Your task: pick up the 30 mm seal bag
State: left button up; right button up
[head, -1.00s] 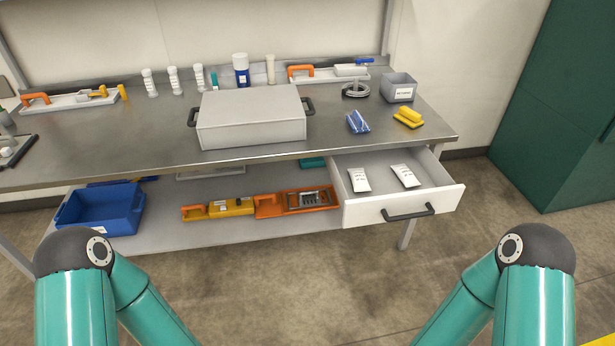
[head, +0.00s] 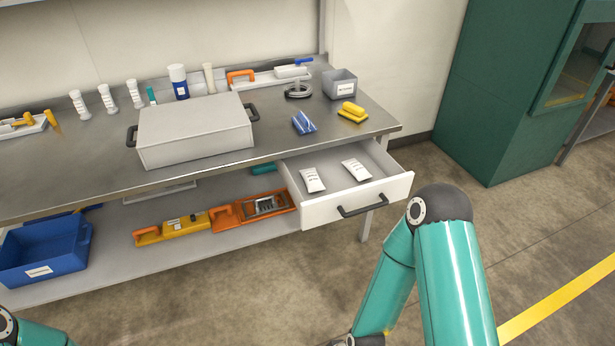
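Two small white bags with dark printing lie apart in the open drawer (head: 392,188). One is the left bag (head: 312,180); the other is the right bag (head: 356,169), a little farther back. The printing is too small to read, so I cannot tell which is the 30 mm seal bag. Neither of my grippers shows. Only part of my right arm is in view at the lower right, in front of the drawer and below it, and a bit of my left arm at the lower left corner.
The drawer hangs under the steel bench (head: 90,180) and has a dark handle (head: 362,206). A grey lidded case (head: 195,135), blue packets (head: 304,123) and a grey bin (head: 340,84) stand on the bench. The shelf below holds a blue crate (head: 45,252) and orange tools.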

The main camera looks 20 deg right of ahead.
aim_at(313, 183)
jog(key=i, duration=0.95)
jog(key=z, duration=0.05)
